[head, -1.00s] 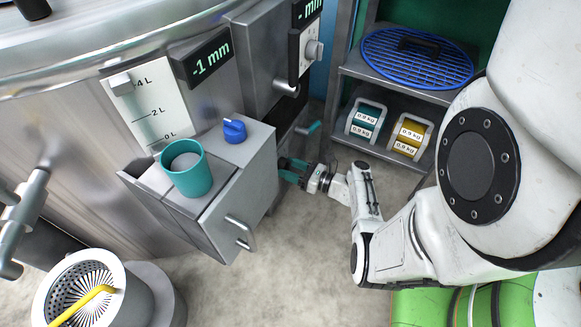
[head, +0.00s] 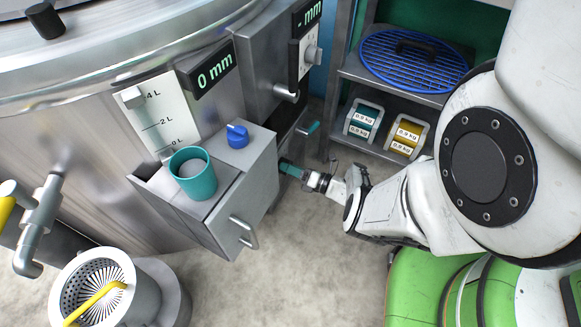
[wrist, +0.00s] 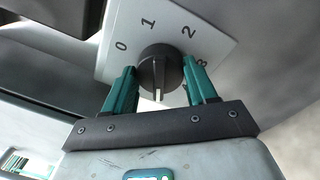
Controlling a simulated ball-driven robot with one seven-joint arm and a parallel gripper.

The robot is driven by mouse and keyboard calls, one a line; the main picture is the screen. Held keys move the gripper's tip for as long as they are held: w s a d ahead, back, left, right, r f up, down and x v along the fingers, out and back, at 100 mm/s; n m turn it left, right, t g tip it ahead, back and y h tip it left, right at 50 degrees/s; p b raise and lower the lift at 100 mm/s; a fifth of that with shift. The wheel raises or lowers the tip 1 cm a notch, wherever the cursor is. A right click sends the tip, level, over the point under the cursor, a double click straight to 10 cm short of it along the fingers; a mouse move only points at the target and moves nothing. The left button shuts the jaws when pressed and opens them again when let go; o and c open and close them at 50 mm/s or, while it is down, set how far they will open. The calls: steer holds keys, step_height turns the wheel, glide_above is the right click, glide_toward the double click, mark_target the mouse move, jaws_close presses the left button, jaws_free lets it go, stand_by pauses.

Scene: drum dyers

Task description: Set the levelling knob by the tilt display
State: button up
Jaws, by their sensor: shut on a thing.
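The tilt display (head: 211,70) on the vat reads 0 mm in the head view. A white mark on the knob points down in the picture, away from the numbers. My gripper (wrist: 161,84) has its teal fingers on either side of the knob, shut on it. In the head view my gripper (head: 289,168) is low beside the grey box; the knob is hidden there.
The grey box (head: 255,180) under the display carries a teal cup (head: 193,180) and a blue knob (head: 237,135). A second display (head: 307,14) shows a dash and mm. A shelf (head: 395,88) with weights stands at the back right. A perforated basket (head: 92,288) stands front left.

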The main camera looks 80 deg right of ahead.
steer(key=shift+m, duration=0.3)
stand_by(0.4)
steer(key=o, duration=1.1)
steer(key=shift+c, duration=0.2)
steer(key=v, duration=1)
steer(key=shift+s, duration=0.4)
steer(key=shift+a, duration=0.15)
